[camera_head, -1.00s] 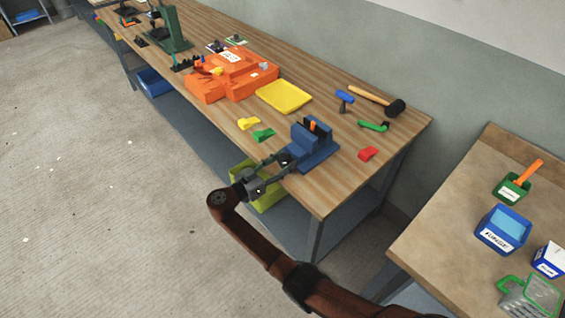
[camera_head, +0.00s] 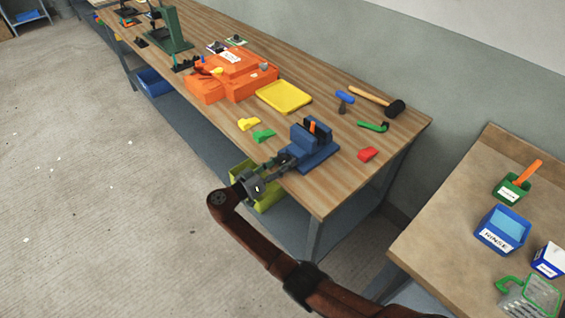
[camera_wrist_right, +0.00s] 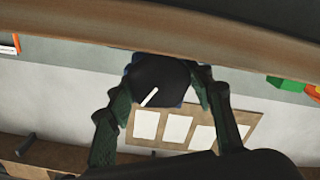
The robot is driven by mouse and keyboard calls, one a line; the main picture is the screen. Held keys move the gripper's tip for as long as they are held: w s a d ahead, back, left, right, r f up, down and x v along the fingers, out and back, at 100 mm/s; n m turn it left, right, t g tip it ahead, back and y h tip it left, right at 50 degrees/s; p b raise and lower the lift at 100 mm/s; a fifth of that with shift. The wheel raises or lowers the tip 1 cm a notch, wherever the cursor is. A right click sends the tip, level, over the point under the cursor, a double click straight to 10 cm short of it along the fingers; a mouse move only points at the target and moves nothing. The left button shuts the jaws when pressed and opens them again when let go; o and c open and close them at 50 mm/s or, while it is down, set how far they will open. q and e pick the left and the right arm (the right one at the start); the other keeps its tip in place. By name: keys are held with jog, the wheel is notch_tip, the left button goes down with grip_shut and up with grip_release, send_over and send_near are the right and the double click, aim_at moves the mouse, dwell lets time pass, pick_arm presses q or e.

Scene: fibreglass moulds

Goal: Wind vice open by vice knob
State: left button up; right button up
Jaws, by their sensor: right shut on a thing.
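The blue vice (camera_head: 312,150) stands on the wooden bench near its front right corner. An orange piece (camera_head: 312,127) shows between its dark jaws. The vice knob (camera_wrist_right: 160,82) is dark and round with a white mark that slants up to the right in the right wrist view. My right gripper (camera_head: 282,162) reaches the vice from the front. Its two fingers (camera_wrist_right: 162,95) are shut on the knob, one on each side. In the head view the knob is mostly hidden by the fingers. My left gripper is not in view.
A yellow tray (camera_head: 284,97), an orange mould (camera_head: 232,76) and a mallet (camera_head: 378,100) lie behind. A lime bin (camera_head: 268,198) stands below the gripper.

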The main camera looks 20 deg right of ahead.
jog(key=o, duration=1.2)
jog(key=shift+c, duration=0.2)
jog(key=v, duration=1.2)
